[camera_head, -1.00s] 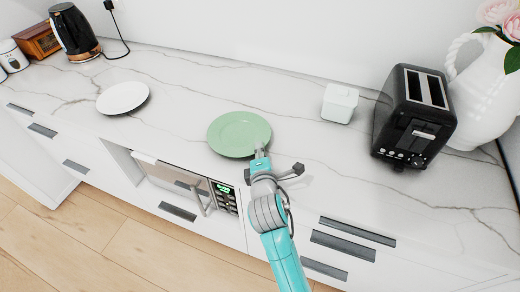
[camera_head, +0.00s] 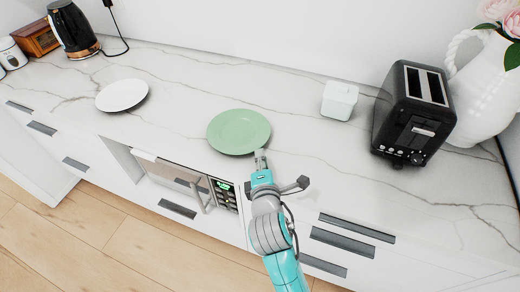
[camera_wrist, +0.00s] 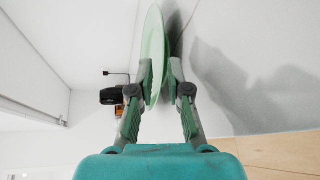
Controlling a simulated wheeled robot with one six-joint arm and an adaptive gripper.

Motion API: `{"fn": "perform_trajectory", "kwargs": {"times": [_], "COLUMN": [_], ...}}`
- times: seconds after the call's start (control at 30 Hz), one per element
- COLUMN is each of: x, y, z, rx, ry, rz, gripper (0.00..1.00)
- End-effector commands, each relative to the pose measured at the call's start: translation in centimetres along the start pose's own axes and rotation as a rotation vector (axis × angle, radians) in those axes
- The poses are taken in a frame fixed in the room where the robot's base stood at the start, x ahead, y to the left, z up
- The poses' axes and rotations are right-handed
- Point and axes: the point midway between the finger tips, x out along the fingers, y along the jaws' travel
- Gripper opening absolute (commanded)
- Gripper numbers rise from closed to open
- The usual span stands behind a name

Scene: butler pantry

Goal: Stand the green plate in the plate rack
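The green plate (camera_head: 238,131) is a round, shallow plate at the front middle of the marble counter, face up in the head view. My gripper (camera_head: 260,157) is at its near right rim. In the wrist view the plate (camera_wrist: 153,45) shows nearly edge-on, with its near rim between the two fingers of my gripper (camera_wrist: 160,75). The fingers stand apart, with a gap visible beside the rim. I cannot tell whether either finger touches the plate. No plate rack is in view.
A white plate (camera_head: 122,95) lies to the left. A white lidded box (camera_head: 339,100), a black toaster (camera_head: 414,115) and a white vase (camera_head: 480,90) stand to the right. A kettle (camera_head: 73,32) stands far left. The counter (camera_head: 190,80) around the green plate is clear.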

Motion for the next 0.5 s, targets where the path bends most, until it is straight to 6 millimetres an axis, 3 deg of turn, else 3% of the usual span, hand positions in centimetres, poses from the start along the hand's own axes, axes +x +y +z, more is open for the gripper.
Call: {"fn": "perform_trajectory", "kwargs": {"times": [0.2,0.5], "x": [-4.0,-6.3], "y": [-0.1,0.0], "z": [-0.1,0.0], "rx": [0.000,0.000], "ry": [0.002,0.000], "rz": [-0.001,0.000], "gripper": [0.17,0.17]}}
